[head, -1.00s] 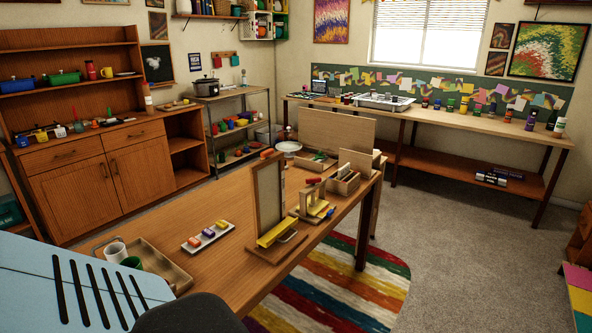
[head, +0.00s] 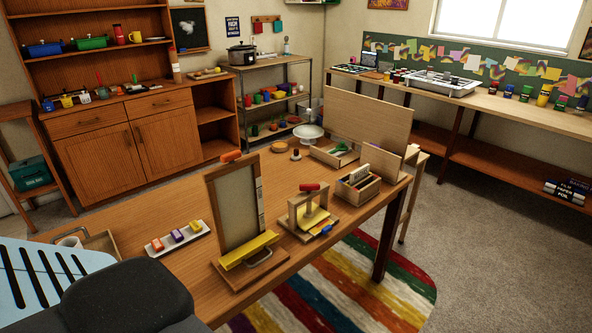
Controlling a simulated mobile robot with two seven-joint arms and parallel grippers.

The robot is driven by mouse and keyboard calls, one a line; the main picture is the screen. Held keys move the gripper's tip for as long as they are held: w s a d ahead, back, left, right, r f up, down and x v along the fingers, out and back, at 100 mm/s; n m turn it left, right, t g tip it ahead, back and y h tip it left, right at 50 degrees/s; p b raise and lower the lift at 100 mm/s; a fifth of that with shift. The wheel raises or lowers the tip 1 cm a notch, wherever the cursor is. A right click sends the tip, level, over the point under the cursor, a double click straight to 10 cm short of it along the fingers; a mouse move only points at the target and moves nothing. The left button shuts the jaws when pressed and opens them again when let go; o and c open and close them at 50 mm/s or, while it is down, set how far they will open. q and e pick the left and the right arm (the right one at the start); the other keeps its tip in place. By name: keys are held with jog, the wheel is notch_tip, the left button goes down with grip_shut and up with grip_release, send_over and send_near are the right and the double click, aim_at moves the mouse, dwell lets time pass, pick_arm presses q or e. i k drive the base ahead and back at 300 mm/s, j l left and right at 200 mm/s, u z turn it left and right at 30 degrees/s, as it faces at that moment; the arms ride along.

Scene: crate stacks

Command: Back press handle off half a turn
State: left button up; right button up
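A small wooden press (head: 293,207) stands upright on the near right part of the wooden table. Its red press handle (head: 310,187) sits on top, over the wooden crossbar. A yellow plate or block (head: 316,218) lies inside the press frame under the crossbar. Blue and yellow pieces lie at its front right edge. Neither gripper shows in the head view, so nothing is seen touching the press.
A wooden-framed screen with a yellow bar (head: 249,251) stands upright left of the press. A divided wooden box (head: 358,190) stands right of it. A white tray with colored blocks (head: 178,236) lies further left. A large wooden board (head: 368,119) stands behind. Bare tabletop (head: 150,205) lies at the left.

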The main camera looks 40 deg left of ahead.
aim_at(308, 187)
jog(key=i+u, duration=0.35)
jog(key=i+l+u, duration=0.15)
jog(key=u, duration=0.2)
jog(key=i+l+u, duration=0.2)
jog(key=i+u, duration=0.15)
jog(key=i+l+u, duration=0.5)
